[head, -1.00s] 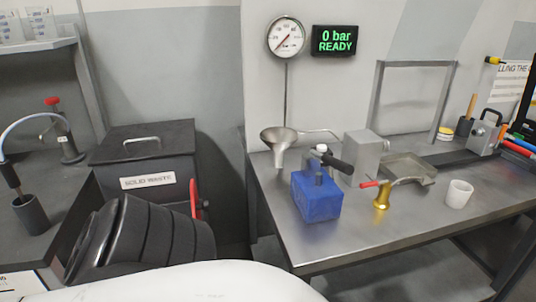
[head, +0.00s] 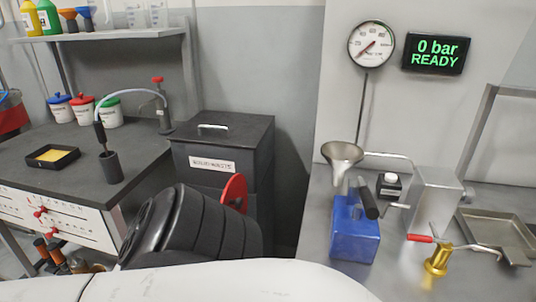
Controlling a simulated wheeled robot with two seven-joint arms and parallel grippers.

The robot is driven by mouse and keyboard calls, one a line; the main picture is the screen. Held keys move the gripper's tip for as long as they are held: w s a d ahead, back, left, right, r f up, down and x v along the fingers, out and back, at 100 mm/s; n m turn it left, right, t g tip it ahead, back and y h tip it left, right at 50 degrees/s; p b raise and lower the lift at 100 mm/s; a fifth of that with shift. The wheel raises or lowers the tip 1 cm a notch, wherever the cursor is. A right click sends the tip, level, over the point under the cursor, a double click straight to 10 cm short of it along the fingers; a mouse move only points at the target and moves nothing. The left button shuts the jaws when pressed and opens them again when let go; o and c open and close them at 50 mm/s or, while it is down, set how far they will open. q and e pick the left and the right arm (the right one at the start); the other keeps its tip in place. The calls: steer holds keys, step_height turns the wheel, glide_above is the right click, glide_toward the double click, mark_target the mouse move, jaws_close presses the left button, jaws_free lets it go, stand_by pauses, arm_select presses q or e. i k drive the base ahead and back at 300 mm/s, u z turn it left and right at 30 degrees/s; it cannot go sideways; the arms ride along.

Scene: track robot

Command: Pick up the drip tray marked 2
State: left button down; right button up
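A shallow grey metal tray (head: 503,232) lies on the steel bench at the right edge of the head view, beside a grey block. No number can be read on it, so I cannot tell whether it is the drip tray marked 2. A small black tray (head: 53,156) with a yellow inside sits on the dark bench at the left; no mark is legible on it either. Neither of my grippers shows. A dark ribbed arm part and a white body part, which look like mine, fill the lower middle.
The steel bench (head: 315,235) holds a blue block (head: 355,232), a funnel (head: 342,155), a grey block (head: 434,195) and a brass fitting with a red-handled lever (head: 437,262). A black solid waste bin (head: 222,135) stands between the benches. Lidded jars (head: 85,109) stand on the left bench.

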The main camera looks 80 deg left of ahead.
mark_target(51, 156)
steer(key=z, duration=6)
steer(key=i, duration=2.35)
steer(key=z, duration=1.65)
